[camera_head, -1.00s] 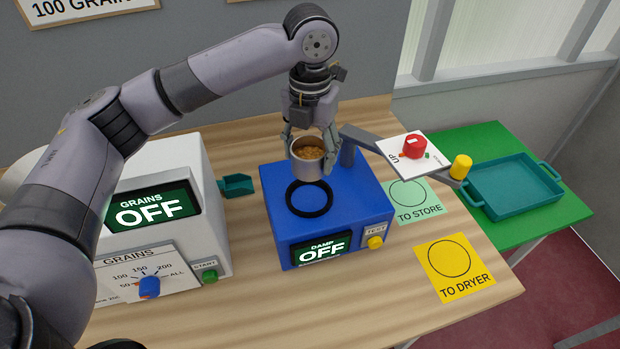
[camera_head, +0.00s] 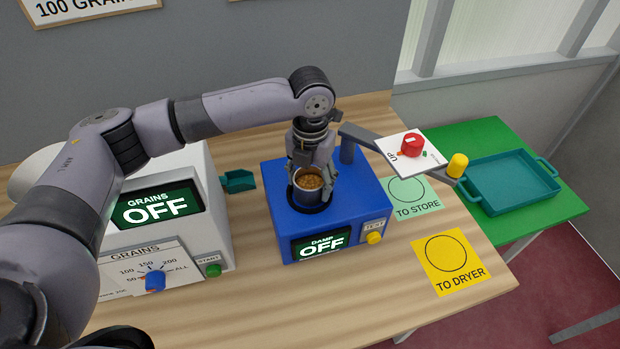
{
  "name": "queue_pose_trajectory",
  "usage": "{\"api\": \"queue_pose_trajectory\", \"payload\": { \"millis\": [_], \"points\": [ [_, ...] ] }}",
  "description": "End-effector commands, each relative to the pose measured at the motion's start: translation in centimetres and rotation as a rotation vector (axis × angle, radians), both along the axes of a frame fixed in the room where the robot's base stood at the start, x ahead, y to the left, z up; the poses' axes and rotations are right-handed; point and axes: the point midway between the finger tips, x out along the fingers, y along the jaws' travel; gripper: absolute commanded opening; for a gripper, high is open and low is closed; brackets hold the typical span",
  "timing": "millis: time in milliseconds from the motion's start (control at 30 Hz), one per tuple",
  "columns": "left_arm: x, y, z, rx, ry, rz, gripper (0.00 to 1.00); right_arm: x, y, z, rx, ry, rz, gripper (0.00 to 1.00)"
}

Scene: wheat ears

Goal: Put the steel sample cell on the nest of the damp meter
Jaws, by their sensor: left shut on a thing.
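The steel sample cell (camera_head: 308,194), an upright cup filled with golden grain, is at the black ring nest (camera_head: 306,209) on top of the blue damp meter (camera_head: 352,203). The cell hides the back of the ring; whether it fully rests on the top I cannot tell. My left gripper (camera_head: 309,178) reaches down from above and is shut on the cell, with its fingers at the cell's sides. The damp meter's display reads DAMP OFF, with a yellow TEST button (camera_head: 374,238) beside it. My right gripper is not in view.
The grain counter (camera_head: 222,240) stands left, reading OFF. A grey arm with a white plate (camera_head: 432,156) and red knob (camera_head: 411,144) extends behind and right of the meter. Green (camera_head: 414,208) and yellow (camera_head: 462,282) cards lie to the right. A teal tray (camera_head: 500,211) sits on the green table.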

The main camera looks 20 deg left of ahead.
Motion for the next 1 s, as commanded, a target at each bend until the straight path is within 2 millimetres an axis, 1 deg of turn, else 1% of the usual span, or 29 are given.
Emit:
{"api": "queue_pose_trajectory", "payload": {
  "millis": [67, 100, 367, 667, 767, 867, 967, 1000],
  "points": [
    [0.0, 0.0, -0.2, 0.0, 0.0, 0.0, 0.26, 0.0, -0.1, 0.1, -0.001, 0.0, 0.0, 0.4],
    [0.0, 0.0, -0.2, 0.0, 0.0, 0.0, 0.6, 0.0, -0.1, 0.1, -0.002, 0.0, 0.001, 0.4],
    [0.0, 0.0, -0.2, 0.0, 0.0, 0.0, 0.77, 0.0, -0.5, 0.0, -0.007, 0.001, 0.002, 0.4],
    [0.0, 0.0, -0.1, 0.0, 0.0, 0.0, 0.78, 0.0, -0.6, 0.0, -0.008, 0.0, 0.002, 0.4],
    [0.0, 0.0, 0.2, -0.001, -0.001, 0.0, 0.78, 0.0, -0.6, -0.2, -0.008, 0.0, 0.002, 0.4],
    [0.1, 0.0, 1.4, -0.001, -0.003, 0.001, 0.78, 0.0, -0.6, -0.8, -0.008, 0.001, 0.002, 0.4],
    [0.1, -0.1, 3.3, -0.002, -0.005, 0.001, 0.78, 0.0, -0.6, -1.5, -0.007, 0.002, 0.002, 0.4],
    [0.2, -0.1, 4.2, -0.003, -0.006, 0.001, 0.78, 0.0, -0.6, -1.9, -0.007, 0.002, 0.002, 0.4]
  ]
}}
